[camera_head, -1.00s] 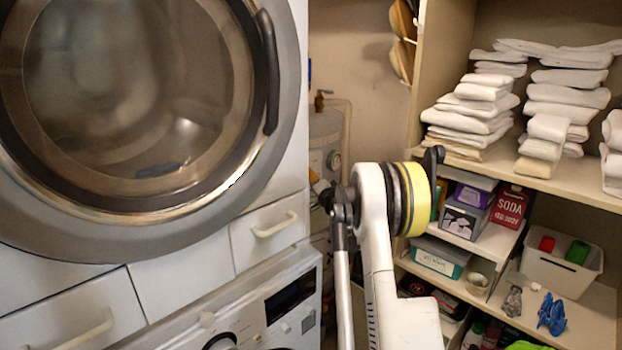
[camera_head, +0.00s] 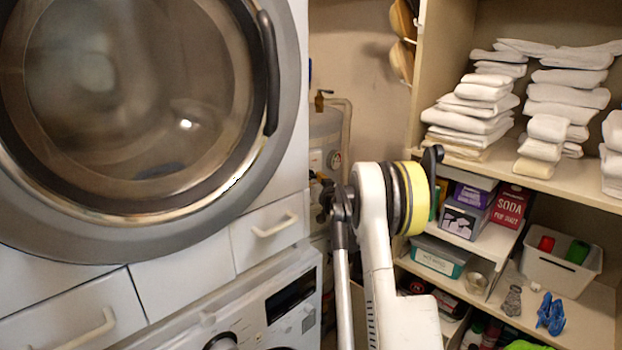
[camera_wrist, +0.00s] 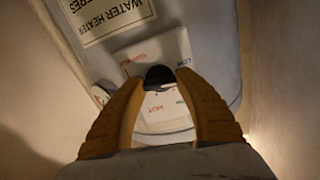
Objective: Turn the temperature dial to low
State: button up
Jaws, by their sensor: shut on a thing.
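The temperature dial (camera_wrist: 159,75) is a small black knob on a pale panel of the water heater (camera_wrist: 205,25) in the wrist view. The panel appears upside down, with the words "LOW" and "HOT" partly readable. My gripper (camera_wrist: 158,82) has its two tan fingers on either side of the knob and is shut on it. The knob's pointer is not clear. In the head view, the water heater (camera_head: 324,125) stands behind my arm, and my fingertips cannot be made out there.
A washer with a large round door (camera_head: 130,90) stands at the left. Shelves (camera_head: 570,185) with white towels (camera_head: 470,120), boxes and a white bin (camera_head: 545,270) stand at the right. The heater sits in the narrow gap between them, with a pipe (camera_head: 345,110) beside it.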

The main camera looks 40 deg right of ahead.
jog(key=shift+n, duration=0.6)
jog(key=o, duration=1.2)
jog(key=v, duration=1.2)
jog(key=shift+r, duration=0.1)
